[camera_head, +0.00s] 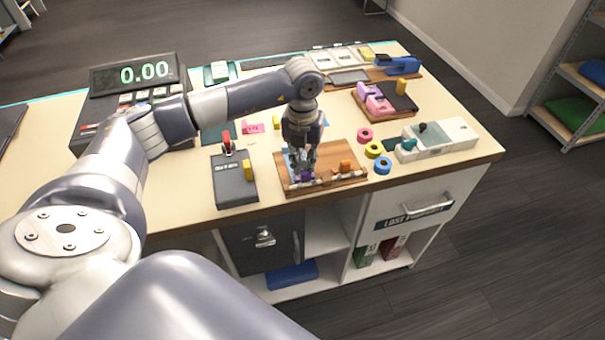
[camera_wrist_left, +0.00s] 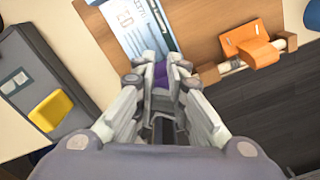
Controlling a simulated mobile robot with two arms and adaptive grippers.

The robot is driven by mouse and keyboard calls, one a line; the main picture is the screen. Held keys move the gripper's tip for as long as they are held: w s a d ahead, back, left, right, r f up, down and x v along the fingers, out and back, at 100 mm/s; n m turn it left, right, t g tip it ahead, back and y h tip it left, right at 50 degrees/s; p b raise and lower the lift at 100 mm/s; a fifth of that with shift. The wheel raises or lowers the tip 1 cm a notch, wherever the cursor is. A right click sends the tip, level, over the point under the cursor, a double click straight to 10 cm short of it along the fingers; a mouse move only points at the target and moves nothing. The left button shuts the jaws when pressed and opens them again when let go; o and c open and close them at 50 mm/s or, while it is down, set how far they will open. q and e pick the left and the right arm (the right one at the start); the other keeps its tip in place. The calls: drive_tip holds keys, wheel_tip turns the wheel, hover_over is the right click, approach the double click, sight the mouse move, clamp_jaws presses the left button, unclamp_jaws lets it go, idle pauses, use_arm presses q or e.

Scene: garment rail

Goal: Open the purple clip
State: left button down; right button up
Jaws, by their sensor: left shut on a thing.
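The purple clip (camera_head: 306,176) is mostly hidden by my left gripper (camera_head: 303,172) in the head view. In the left wrist view, a small purple part of the clip (camera_wrist_left: 161,75) shows between the fingertips of my left gripper (camera_wrist_left: 160,82). The fingers point down and are shut on the clip. The clip sits at the front of a wooden board (camera_head: 348,156), on a pale rod along the board's edge. An orange clip (camera_wrist_left: 251,45) is on the same rod to the right, apart from my gripper. My right gripper is in neither view.
A dark box with a yellow block (camera_head: 234,180) stands left of the board. Pink, yellow and blue rings (camera_head: 373,149) lie to its right. A white device (camera_head: 436,140) stands farther right. Printed paper (camera_wrist_left: 135,28) lies on the board beside my fingers.

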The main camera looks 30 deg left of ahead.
use_arm(q)
drive_tip(key=shift+s+d+f, duration=0.2)
drive_tip(key=shift+s+d, duration=0.2)
drive_tip(key=shift+s, duration=0.15)
drive_tip(key=shift+s+d+f, duration=0.2)
drive_tip(key=shift+s+d, duration=0.2)
drive_tip(key=shift+s, duration=0.1)
drive_tip(key=shift+s+d+f+p, duration=0.2)
drive_tip(key=shift+s+d+p, duration=0.2)
drive_tip(key=shift+s+d, duration=0.6)
drive_tip(key=shift+d, duration=0.3)
wheel_tip(320, 180, up, 10)
drive_tip(key=s+d+p, duration=0.1)
drive_tip(key=p, duration=0.4)
drive_tip(key=shift+d+p, duration=0.35)
drive_tip(key=shift+p, duration=0.05)
drive_tip(key=shift+f, duration=0.1)
